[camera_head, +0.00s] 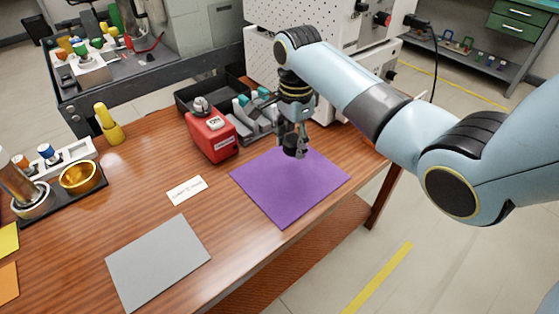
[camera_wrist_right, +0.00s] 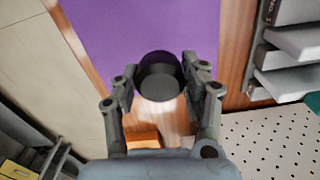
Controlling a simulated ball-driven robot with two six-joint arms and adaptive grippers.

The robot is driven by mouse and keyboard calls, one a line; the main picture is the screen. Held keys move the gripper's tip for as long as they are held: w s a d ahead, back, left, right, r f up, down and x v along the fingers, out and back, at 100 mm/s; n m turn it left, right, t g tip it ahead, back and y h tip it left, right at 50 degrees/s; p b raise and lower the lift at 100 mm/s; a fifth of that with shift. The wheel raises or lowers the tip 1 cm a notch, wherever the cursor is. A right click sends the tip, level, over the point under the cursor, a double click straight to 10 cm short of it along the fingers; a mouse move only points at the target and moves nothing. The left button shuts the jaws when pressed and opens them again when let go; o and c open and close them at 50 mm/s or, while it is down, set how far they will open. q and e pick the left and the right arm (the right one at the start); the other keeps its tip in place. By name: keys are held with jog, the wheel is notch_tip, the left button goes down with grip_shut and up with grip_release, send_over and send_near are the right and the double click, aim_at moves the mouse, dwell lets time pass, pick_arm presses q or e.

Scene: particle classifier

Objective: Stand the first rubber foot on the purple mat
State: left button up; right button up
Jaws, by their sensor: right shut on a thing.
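The purple mat (camera_head: 285,195) lies flat on the wooden table near its right end. My right gripper (camera_head: 293,144) points down over the far part of the mat. In the right wrist view, the right gripper (camera_wrist_right: 160,85) is shut on a black round rubber foot (camera_wrist_right: 159,78), which sits between its two fingers. The purple mat (camera_wrist_right: 140,30) shows behind the foot in that view. In the head view the foot is a small dark shape below the fingertips. I cannot tell whether it touches the mat. My left gripper is not in view.
A red box (camera_head: 211,137) and grey fixtures (camera_head: 255,122) stand beyond the mat. A white perforated machine (camera_head: 330,35) is behind the gripper. A grey mat (camera_head: 160,262) and a white label card (camera_head: 187,190) lie to the left. The near part of the purple mat is clear.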

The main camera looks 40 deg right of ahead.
aim_at(280, 167)
jog(key=shift+w+a+f, duration=1)
jog(key=shift+w+a, duration=0.05)
jog(key=shift+a, duration=0.05)
notch_tip(280, 167, down, 4)
jog(key=shift+r+b, duration=0.2)
jog(key=shift+b, duration=0.45)
jog(key=shift+f, duration=0.15)
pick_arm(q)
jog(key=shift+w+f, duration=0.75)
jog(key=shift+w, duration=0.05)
pick_arm(e)
jog(key=shift+f, duration=0.1)
jog(key=o, duration=1.2)
jog(key=shift+c, duration=0.2)
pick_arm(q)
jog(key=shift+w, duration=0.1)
